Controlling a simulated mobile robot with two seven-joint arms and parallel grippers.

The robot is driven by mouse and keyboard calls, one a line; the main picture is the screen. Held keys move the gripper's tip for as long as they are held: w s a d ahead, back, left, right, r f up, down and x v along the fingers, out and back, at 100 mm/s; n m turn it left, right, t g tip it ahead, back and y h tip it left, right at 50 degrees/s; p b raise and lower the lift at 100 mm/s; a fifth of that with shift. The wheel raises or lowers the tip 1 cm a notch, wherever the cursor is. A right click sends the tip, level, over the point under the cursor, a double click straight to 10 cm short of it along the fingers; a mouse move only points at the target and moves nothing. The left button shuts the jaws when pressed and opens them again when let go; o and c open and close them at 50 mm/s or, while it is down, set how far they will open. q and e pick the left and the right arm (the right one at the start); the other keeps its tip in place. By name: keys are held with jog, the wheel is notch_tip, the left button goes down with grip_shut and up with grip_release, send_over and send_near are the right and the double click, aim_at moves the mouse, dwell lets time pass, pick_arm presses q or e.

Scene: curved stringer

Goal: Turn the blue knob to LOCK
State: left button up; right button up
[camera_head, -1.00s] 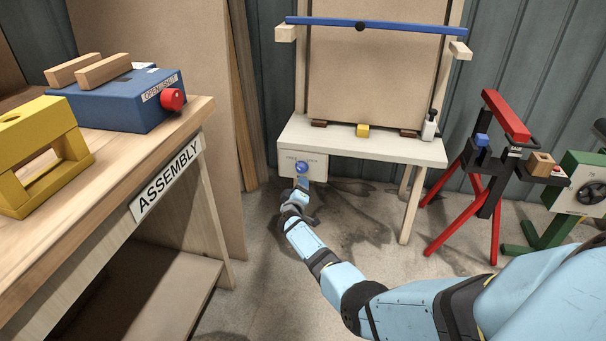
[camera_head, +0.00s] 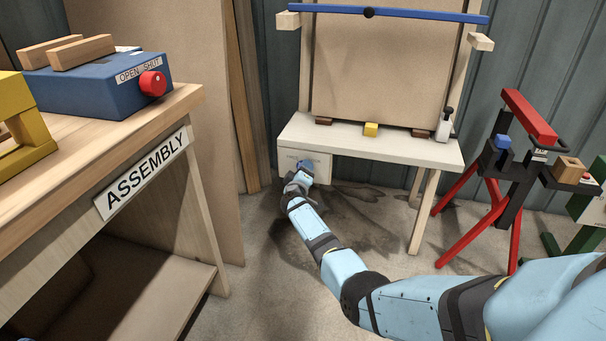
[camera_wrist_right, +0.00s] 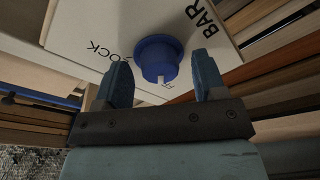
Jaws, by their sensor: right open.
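The blue knob (camera_wrist_right: 158,57) sits on the white panel (camera_wrist_right: 110,20) of the box under the bench. A small white mark shows on the knob's lower edge in the right wrist view. The letters "LOCK", partly hidden, are printed to the left of the knob and "BAR" to the right. My right gripper (camera_wrist_right: 162,68) is open, with one blue finger on each side of the knob; I cannot tell whether they touch it. In the head view my right gripper (camera_head: 301,178) is at the box front, partly covering the knob.
The assembly table (camera_head: 60,175) with a blue box (camera_head: 95,88) stands left. A red stand (camera_head: 490,215) stands right.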

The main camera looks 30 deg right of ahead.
jog(key=c, duration=0.9)
jog(key=shift+m, duration=0.3)
jog(key=m+h, duration=0.1)
jog(key=m, duration=1.1)
jog(key=m+h, duration=0.1)
jog(key=m, duration=0.5)
jog(key=shift+g+h, duration=0.3)
jog(key=shift+m, duration=0.3)
